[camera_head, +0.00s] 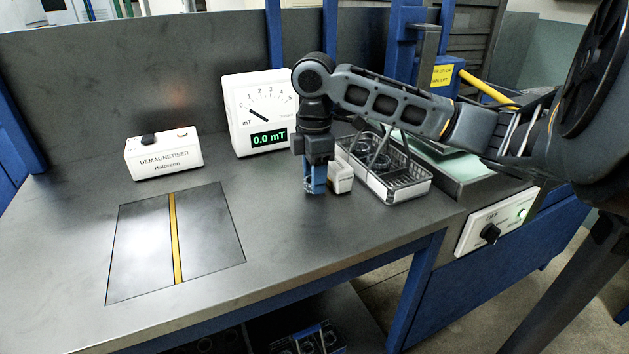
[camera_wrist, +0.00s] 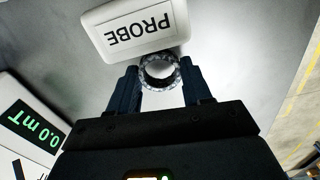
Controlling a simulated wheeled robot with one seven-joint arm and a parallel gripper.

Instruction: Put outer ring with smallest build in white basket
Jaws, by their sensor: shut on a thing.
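My gripper (camera_head: 316,188) points down just above or at the bench top, its two blue fingers shut on a small metal ring (camera_wrist: 146,75). In the wrist view the fingers grip the ring from both sides, beside a white block marked PROBE (camera_wrist: 136,28). The ring is mostly hidden by the fingers in the head view. A pale wire basket (camera_head: 405,192) stands on the bench to the right of my gripper, with dark round parts (camera_head: 372,158) inside. I cannot tell whether the ring touches the probe or the bench.
A white gauge (camera_head: 262,112) reading 0.0 mT stands behind my gripper. A demagnetiser box (camera_head: 163,155) stands at the left, with a dark plate (camera_head: 210,235) with a yellow stripe before it. The bench front is clear. A lower shelf holds more parts (camera_head: 318,340).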

